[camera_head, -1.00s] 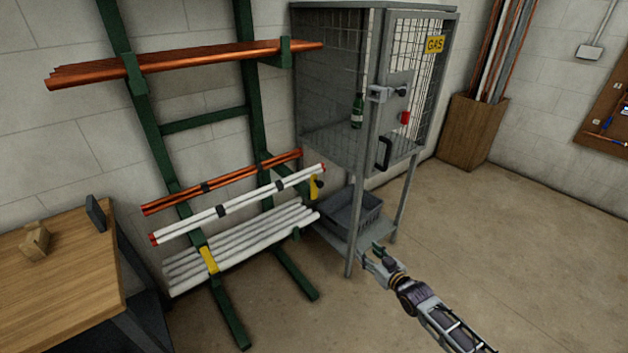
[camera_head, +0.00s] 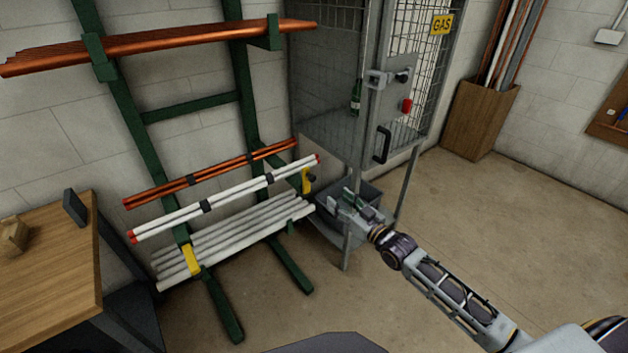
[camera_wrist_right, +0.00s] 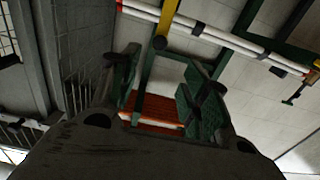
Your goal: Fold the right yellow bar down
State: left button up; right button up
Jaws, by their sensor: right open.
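The right yellow bar (camera_head: 306,182) stands upright at the right end of the white pipes on the green rack, with a dark knob beside it. In the right wrist view the yellow bar (camera_wrist_right: 166,18) shows at the top, just beyond the finger gap. My right gripper (camera_head: 352,199) is open and empty, a short way right of the bar and slightly lower, in front of the grey bin. Its spread fingers (camera_wrist_right: 160,78) also show in the wrist view, apart from the bar. The left yellow bar (camera_head: 191,260) is lower on the rack. My left gripper is out of view.
The gas cage (camera_head: 372,120) stands right behind my right gripper, its leg and the grey bin (camera_head: 368,192) close by. White pipes with red ends (camera_head: 228,199) lie left of the bar. A wooden table (camera_head: 45,275) is at left. Floor at right is clear.

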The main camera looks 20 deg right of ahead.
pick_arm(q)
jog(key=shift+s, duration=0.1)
pick_arm(e)
jog(key=shift+w, duration=0.1)
jog(key=shift+w, duration=0.1)
send_near(314, 179)
jog(key=shift+b+x, duration=0.4)
jog(key=shift+x, duration=2.85)
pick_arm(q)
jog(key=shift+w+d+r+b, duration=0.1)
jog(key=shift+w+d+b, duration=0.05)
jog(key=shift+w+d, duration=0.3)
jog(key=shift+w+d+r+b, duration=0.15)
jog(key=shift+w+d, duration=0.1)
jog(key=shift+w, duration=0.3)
pick_arm(e)
jog(key=shift+x, duration=1.45)
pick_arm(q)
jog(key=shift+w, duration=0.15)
pick_arm(e)
jog(key=shift+a+r, duration=0.1)
